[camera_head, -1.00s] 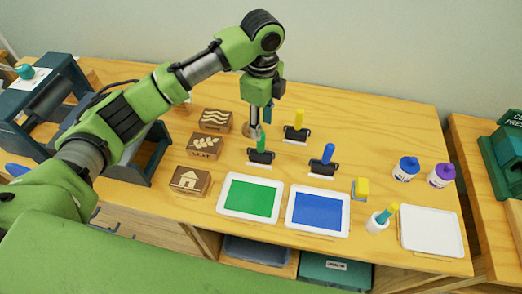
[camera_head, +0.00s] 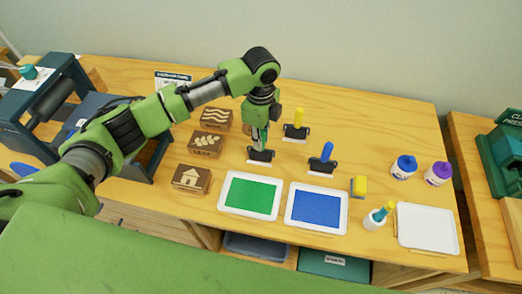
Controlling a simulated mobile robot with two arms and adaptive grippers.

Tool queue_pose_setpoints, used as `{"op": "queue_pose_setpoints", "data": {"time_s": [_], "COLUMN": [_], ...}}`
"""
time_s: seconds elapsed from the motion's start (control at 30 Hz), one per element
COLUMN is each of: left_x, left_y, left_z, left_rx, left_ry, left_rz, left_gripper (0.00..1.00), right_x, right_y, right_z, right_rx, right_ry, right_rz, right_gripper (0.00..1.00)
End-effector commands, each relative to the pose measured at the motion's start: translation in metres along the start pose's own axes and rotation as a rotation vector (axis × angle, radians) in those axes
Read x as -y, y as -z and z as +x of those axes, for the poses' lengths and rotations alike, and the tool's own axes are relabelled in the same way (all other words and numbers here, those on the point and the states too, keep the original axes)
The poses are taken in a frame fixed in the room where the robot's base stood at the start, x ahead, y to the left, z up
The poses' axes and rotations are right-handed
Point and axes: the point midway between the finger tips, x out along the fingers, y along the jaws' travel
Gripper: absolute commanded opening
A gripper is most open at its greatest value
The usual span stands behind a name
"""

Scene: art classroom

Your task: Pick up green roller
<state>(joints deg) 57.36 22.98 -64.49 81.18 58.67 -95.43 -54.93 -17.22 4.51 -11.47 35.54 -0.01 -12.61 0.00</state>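The green roller (camera_head: 261,156) stands on a small white rest on the wooden table, behind the green ink tray. Its dark roller head shows, but its green handle is mostly hidden by my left gripper (camera_head: 260,141). My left gripper points down, with its fingertips right at the handle, just above the head. I cannot tell whether the fingers are apart or closed on the handle. My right gripper is out of view.
A blue roller (camera_head: 322,160) stands close to the right and a yellow roller (camera_head: 296,126) behind. Carved blocks (camera_head: 205,145) lie to the left. Green (camera_head: 223,193) and blue (camera_head: 345,215) ink trays are in front. The table's back right is clear.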

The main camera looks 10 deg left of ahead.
Motion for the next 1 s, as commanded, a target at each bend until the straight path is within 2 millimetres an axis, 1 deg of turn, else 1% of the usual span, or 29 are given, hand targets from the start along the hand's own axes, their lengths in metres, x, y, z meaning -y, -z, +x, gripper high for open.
{"op": "queue_pose_setpoints", "data": {"time_s": [0.4,0.57,0.67,0.73,0.87,1.0], "left_x": [0.001,0.002,0.002,0.0,-0.02,-0.047], "left_y": [0.0,0.0,0.0,0.0,0.002,0.004], "left_z": [-0.002,-0.01,-0.021,-0.034,-0.055,-0.089], "left_rx": [0.0,-0.001,-0.001,-0.001,-0.001,0.0], "left_ry": [0.002,0.005,0.006,0.005,0.005,0.007], "left_rz": [0.0,0.001,0.0,0.001,0.004,0.004], "left_gripper": [0.0,0.0,0.0,0.0,0.0,0.0], "right_x": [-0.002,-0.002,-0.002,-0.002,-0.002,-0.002], "right_y": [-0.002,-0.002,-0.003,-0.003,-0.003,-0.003], "right_z": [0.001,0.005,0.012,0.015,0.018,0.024], "right_rx": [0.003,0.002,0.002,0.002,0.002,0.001], "right_ry": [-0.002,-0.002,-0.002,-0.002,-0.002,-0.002], "right_rz": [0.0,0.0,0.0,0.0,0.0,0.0], "right_gripper": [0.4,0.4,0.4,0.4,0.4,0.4]}}
